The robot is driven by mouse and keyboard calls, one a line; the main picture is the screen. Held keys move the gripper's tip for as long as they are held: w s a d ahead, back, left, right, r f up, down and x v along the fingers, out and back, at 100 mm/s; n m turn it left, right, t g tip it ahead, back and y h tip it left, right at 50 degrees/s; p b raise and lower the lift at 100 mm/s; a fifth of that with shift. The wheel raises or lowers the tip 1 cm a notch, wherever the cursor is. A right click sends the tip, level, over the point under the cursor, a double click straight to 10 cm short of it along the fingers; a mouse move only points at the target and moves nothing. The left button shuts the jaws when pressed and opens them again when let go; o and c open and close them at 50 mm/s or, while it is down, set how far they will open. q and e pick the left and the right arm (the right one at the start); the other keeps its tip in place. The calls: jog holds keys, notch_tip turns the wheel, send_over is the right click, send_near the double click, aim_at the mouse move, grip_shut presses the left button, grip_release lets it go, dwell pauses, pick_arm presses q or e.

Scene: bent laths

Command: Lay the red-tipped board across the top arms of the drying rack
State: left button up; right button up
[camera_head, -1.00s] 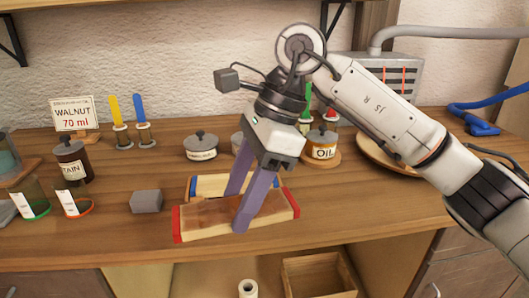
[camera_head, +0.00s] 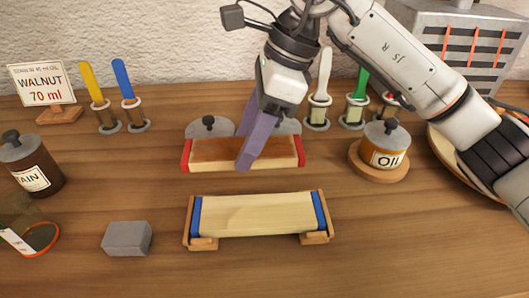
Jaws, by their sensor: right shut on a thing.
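The red-tipped board (camera_head: 210,150), brown with red ends, is roughly level above the bench and behind the drying rack in the picture. My right gripper (camera_head: 250,142) is shut on it near its middle, with purple fingers on either side. The drying rack (camera_head: 203,243) is a low wooden frame on the bench at lower centre. A pale blue-tipped board (camera_head: 257,216) lies across the rack. I cannot clearly tell the rack's top arms from its lower ones. My left gripper is out of view.
An oil pot (camera_head: 385,146) stands to the right. A grey block (camera_head: 127,238) lies left of the rack. Several upright brushes stand behind. The bench right of the rack is clear.

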aim_at(250, 182)
jog(key=shift+f, duration=3.3)
jog(key=o, duration=1.1)
